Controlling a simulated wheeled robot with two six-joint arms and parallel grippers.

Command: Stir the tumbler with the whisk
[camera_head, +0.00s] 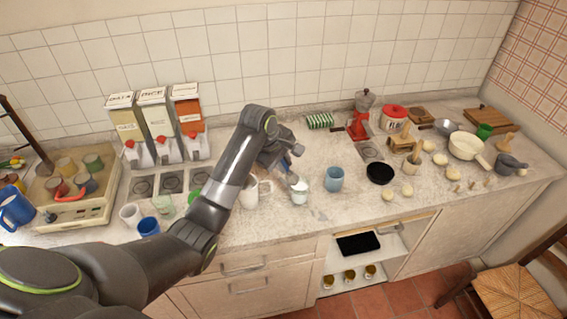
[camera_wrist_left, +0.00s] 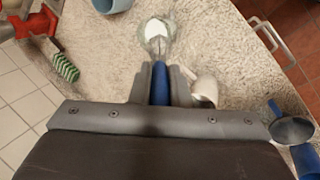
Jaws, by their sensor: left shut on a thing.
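The tumbler (camera_head: 300,194) is a small clear glass on the counter, near the front edge. It also shows at the top of the left wrist view (camera_wrist_left: 170,48). My left gripper (camera_head: 290,168) is just above and behind the tumbler. In the left wrist view it is shut on the blue handle of the whisk (camera_wrist_left: 159,85). The whisk's pale head overlaps the tumbler's mouth and appears to be inside it; its depth is hard to tell. In the head view the arm and gripper mostly hide the whisk. My right gripper is not in view.
A white mug (camera_head: 249,193) stands close left of the tumbler, and a blue cup (camera_head: 334,179) to its right. A black dish (camera_head: 380,173) is farther right. Dispensers (camera_head: 158,125) stand at the back left. A green striped item (camera_head: 320,121) lies behind. Counter between is fairly clear.

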